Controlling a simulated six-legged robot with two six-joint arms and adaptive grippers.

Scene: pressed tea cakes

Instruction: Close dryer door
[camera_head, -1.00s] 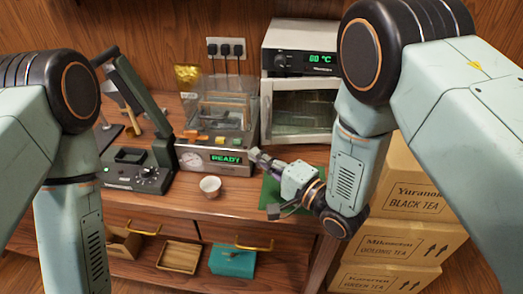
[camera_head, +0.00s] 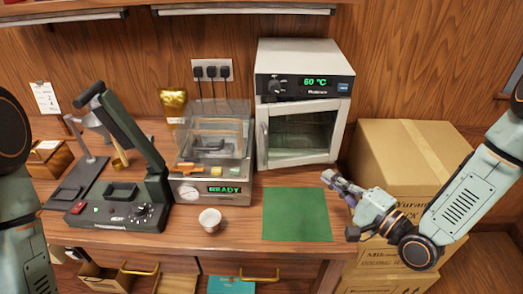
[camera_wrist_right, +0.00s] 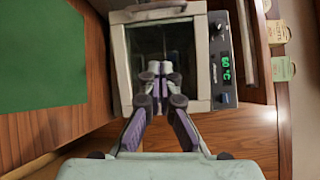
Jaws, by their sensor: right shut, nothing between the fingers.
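The dryer (camera_head: 305,62) is a white box with a black panel reading 60 °C, at the back of the counter. Its white-framed glass door (camera_head: 300,135) has a vertical handle at its left side. The door lies close to the front; I cannot tell whether it is flush. My right gripper (camera_head: 328,178) is shut and empty, in front of and below the door's right side. In the right wrist view the shut fingertips (camera_wrist_right: 156,72) overlap the door glass (camera_wrist_right: 185,50); contact is not clear. My left gripper is out of view.
A green mat (camera_head: 297,213) lies bare before the dryer. A white cup (camera_head: 210,219), a machine reading READY (camera_head: 214,190) and a dark lever press (camera_head: 120,205) stand to the left. Cardboard boxes (camera_head: 400,145) are stacked at the right.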

